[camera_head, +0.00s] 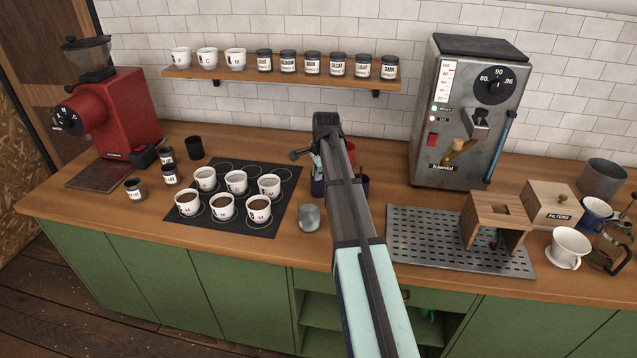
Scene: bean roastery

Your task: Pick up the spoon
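I cannot make out a spoon in this view; it may be hidden behind my arm or be too small to see. My arm reaches from the bottom edge up over the counter, right of the black cupping mat (262,226). A dark part (297,155) sticks out left of its far end, and may belong to my gripper. The fingers are hidden or too small to read. Beneath and behind the arm stand a dark blue cup (318,187) and a reddish cup (351,152), both partly covered. A grey metal cup (309,217) stands just left of the arm.
Several white coffee cups (223,207) stand on the mat. Left are small jars (135,189), a black cup (194,147) and a red grinder (118,115). Right are a metal machine (462,110), a perforated tray (420,248) and a wooden stand (496,215). A shelf (290,84) hangs behind.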

